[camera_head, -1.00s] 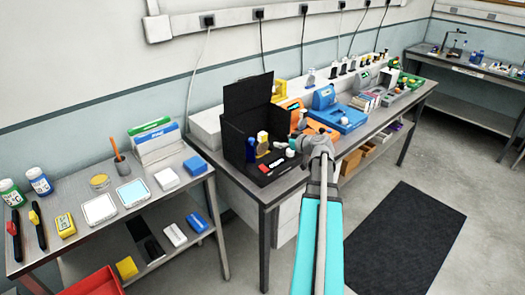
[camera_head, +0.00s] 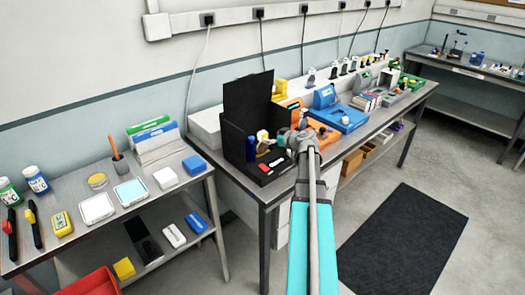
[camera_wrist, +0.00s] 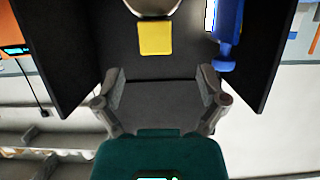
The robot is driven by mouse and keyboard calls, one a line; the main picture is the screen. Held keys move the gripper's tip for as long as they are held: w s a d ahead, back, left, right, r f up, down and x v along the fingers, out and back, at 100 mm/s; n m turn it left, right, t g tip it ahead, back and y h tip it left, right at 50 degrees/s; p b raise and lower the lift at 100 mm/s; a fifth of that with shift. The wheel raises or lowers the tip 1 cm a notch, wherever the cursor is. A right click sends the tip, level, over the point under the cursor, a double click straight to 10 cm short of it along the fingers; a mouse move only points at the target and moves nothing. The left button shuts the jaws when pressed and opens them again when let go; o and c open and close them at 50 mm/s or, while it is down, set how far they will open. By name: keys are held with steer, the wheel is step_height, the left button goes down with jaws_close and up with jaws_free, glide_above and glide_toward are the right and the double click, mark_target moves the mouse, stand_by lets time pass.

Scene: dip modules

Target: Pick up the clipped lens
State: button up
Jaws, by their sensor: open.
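The clipped lens looks like a round pale lens (camera_wrist: 152,7) with a yellow clip (camera_wrist: 155,38). In the wrist view it is at the top centre, partly cut off by the frame edge, in front of a black panel. In the head view a small pale and yellow piece (camera_head: 262,135) in the black box seems to be it. My gripper (camera_wrist: 160,85) is open and empty, its fingers spread apart short of the yellow clip. In the head view my gripper (camera_head: 284,140) is at the right side of the box, small and partly hidden by my wrist.
The black box (camera_head: 247,98) has upright walls close on both sides. A blue bottle (camera_wrist: 226,35) stands right of the clip in the wrist view. A red and white item (camera_head: 270,165) lies on the box floor. Orange and blue devices (camera_head: 345,117) stand to the right on the bench.

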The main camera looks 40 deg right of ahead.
mark_target(265, 136)
steer(key=shift+x, duration=0.9)
steer(key=shift+d+b+x, duration=0.2)
steer(key=shift+b+x, duration=0.25)
steer(key=shift+x, duration=0.5)
steer(key=shift+d+b+x, duration=0.15)
steer(key=shift+b+x, duration=0.25)
steer(key=shift+x, duration=1.3)
jaws_close()
steer(key=shift+r, duration=0.2)
